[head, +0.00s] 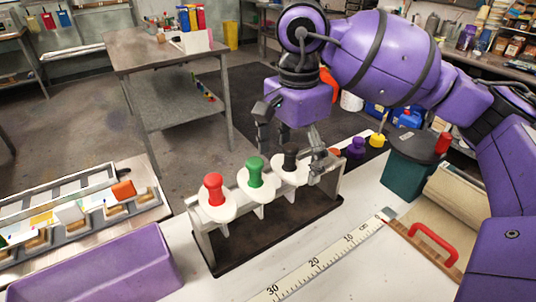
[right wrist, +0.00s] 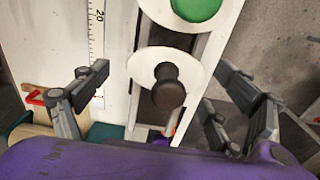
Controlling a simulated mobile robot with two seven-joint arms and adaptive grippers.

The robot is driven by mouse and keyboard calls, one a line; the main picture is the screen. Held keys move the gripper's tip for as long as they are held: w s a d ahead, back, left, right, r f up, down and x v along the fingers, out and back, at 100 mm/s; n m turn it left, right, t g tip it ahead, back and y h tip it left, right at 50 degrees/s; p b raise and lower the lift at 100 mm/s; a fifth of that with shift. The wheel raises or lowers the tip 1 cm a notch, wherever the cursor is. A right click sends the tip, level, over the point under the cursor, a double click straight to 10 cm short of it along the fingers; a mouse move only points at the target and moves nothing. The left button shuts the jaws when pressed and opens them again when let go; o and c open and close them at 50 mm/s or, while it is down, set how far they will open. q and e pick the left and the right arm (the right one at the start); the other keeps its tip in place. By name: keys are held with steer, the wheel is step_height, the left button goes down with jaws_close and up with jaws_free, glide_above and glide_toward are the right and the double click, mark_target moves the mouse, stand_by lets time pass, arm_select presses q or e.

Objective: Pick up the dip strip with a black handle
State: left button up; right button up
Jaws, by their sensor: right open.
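The dip strip with a black handle (head: 291,154) is the rightmost of three in a grey rack (head: 340,178). Its handle rises from a white disc. In the right wrist view the black handle (right wrist: 168,88) stands between the spread fingers of my right gripper (right wrist: 165,95), with a gap on both sides. My right gripper (head: 290,142) is open and empty, above and around the handle in the head view. Strips with a green handle (head: 256,171) and a red handle (head: 214,189) stand to its left. My left gripper is not in view.
A ruler (head: 315,265) lies in front of the rack. A purple tray (head: 95,262) is at the left. A teal container with a dark lid (head: 404,178) and a red-handled tool (head: 435,240) are at the right. Yellow (head: 378,139) and purple (head: 356,148) handles stand behind.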

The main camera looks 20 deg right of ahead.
steer(key=shift+f, duration=0.65)
steer(key=c, duration=1.2)
